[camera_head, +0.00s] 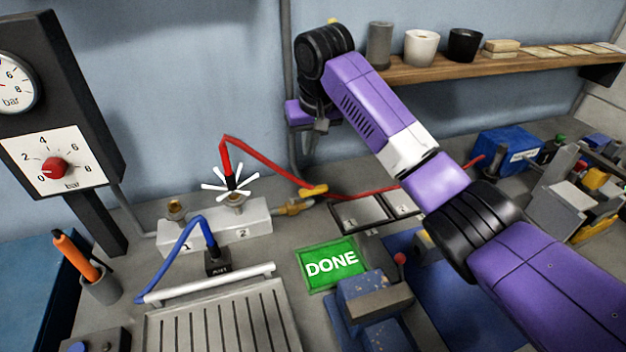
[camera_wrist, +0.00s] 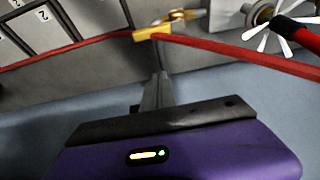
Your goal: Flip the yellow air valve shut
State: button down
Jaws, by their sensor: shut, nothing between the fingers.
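The yellow air valve lever (camera_head: 313,190) sits on a brass valve body (camera_head: 294,207) at the right end of the grey manifold block (camera_head: 230,228). The lever also shows at the top of the wrist view (camera_wrist: 153,34), beside the red hose (camera_wrist: 230,52). White streaks (camera_head: 230,181) radiate from the port 2 fitting, where the hose's black end is.
A blue hose (camera_head: 178,250) arches in front of the manifold. A green DONE pad (camera_head: 332,263) lies on the bench in front of the valve. A gauge panel (camera_head: 62,130) stands left. A shelf (camera_head: 440,71) with cups is behind my arm.

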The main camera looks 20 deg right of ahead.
aim_at(308, 192)
jog(key=p+x, duration=0.1)
jog(key=x, duration=0.8)
jog(key=shift+w+f+p, duration=0.1)
jog(key=shift+f+p, duration=0.2)
jog(key=shift+f, duration=0.1)
jog(key=shift+s+p, duration=0.85)
jog(key=shift+s, duration=1.1)
